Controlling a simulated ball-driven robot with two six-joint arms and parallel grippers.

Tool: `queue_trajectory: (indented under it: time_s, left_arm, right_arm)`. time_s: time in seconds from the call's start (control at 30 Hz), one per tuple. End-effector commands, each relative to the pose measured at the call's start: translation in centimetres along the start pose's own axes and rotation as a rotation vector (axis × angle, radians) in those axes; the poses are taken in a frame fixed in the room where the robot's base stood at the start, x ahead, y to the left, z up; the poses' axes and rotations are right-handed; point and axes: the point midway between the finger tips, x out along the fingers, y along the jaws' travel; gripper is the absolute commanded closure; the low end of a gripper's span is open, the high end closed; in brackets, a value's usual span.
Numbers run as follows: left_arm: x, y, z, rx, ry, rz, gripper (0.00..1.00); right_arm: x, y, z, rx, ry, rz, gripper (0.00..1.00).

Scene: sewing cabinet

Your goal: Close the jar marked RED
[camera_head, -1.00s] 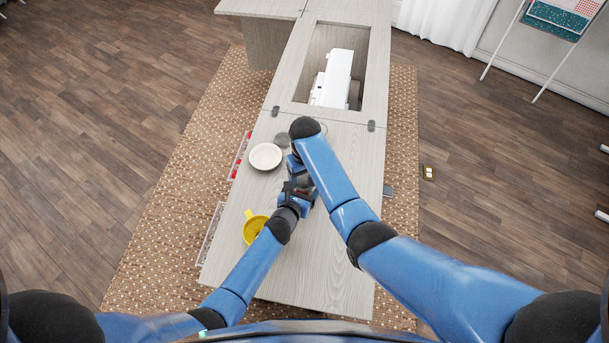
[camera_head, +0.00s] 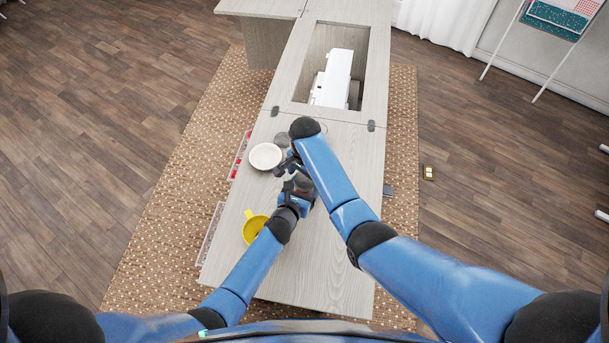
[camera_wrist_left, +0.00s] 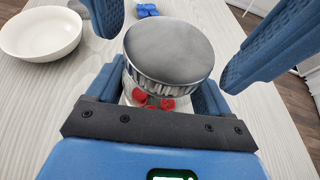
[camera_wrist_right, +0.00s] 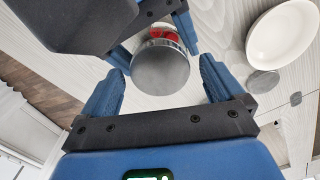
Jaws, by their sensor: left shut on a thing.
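A glass jar with red pieces inside shows in the left wrist view (camera_wrist_left: 150,101); a ribbed metal lid (camera_wrist_left: 170,50) is on its mouth. I cannot tell how tight it is. My left gripper (camera_wrist_left: 155,95) is shut on the jar's body below the lid. My right gripper (camera_wrist_right: 160,88) is open; its fingers are spread on either side of the lid (camera_wrist_right: 160,68), apart from it. In the head view my arms hide the jar, and the RED marking is not visible.
A white bowl (camera_head: 265,156) stands left of my grippers, with a grey disc (camera_head: 281,140) lying beside it. A yellow cup (camera_head: 254,230) is near my left forearm. The cabinet's opening with a white machine (camera_head: 334,80) lies beyond. The table right of my arms is clear.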

Motion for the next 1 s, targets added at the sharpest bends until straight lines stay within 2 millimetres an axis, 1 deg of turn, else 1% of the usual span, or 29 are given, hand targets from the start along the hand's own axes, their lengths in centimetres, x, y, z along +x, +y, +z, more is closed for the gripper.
queue_trajectory:
  time_s: [0.3, 0.47, 0.57, 0.8, 1.0]
  left_arm:
    - [0.0, 0.0, -0.1, 0.0, 0.001, 0.0, 1.0]
    - [0.0, 0.0, -0.1, 0.0, 0.001, 0.0, 1.0]
    - [0.0, 0.0, -0.1, 0.0, 0.001, 0.0, 1.0]
    - [0.0, 0.0, -0.1, 0.0, 0.001, 0.0, 1.0]
    - [0.0, 0.0, -0.1, 0.0, 0.001, 0.0, 1.0]
  right_arm:
    - [-0.1, 0.0, 0.0, -0.001, 0.0, 0.0, 0.02]
    - [-1.0, -0.1, 0.0, -0.001, 0.001, -0.002, 0.02]
    - [-2.2, -0.1, 0.0, -0.001, 0.001, -0.003, 0.02]
    - [-6.6, -0.1, -0.1, -0.001, 0.002, -0.004, 0.02]
    - [-9.8, -0.1, -0.1, -0.001, 0.001, -0.002, 0.02]
